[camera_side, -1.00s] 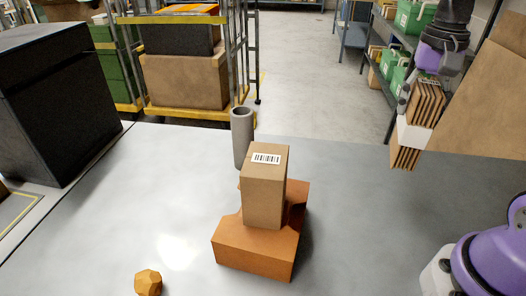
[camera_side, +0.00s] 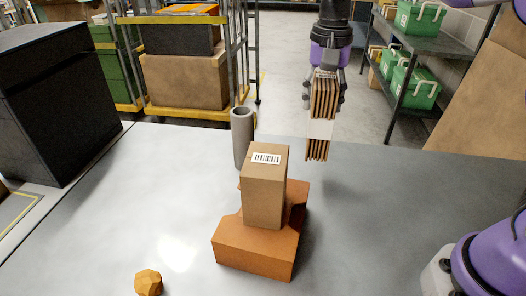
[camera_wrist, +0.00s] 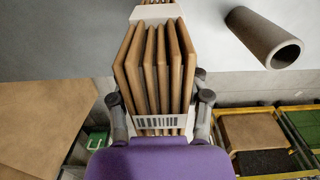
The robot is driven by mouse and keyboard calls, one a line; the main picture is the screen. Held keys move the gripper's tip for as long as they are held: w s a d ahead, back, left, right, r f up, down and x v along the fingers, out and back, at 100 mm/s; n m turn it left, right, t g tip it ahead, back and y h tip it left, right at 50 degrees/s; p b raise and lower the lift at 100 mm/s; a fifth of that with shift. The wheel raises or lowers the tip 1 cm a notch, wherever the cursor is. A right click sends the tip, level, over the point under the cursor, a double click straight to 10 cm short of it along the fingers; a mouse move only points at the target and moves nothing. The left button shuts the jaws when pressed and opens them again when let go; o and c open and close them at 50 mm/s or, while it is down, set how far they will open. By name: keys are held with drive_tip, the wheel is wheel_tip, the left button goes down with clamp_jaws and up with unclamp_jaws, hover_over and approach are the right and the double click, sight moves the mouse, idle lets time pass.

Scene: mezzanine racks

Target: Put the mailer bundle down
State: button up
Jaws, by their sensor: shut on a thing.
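The mailer bundle (camera_side: 323,100) is a stack of several brown cardboard mailers with a white band around its middle. My gripper (camera_side: 324,88) is shut on its upper part and holds it upright above the far part of the grey table (camera_side: 400,220), right of the grey tube. In the wrist view the bundle (camera_wrist: 154,65) sits between the two fingers of my gripper (camera_wrist: 160,115), with a barcode label near them.
A cardboard box (camera_side: 264,190) with a barcode stands on an orange-brown block (camera_side: 255,250). A grey tube (camera_side: 241,138) stands behind it and also shows in the wrist view (camera_wrist: 265,38). A small faceted orange lump (camera_side: 148,283) lies in front. The table's right side is clear.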

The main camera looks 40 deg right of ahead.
drive_tip(key=w+d+f, duration=0.2)
drive_tip(key=d+f, duration=0.3)
drive_tip(key=f, duration=0.2)
drive_tip(key=shift+w+d+f, duration=0.15)
drive_tip(key=shift+w+f, duration=0.05)
drive_tip(key=shift+f, duration=0.15)
drive_tip(key=o, duration=1.2)
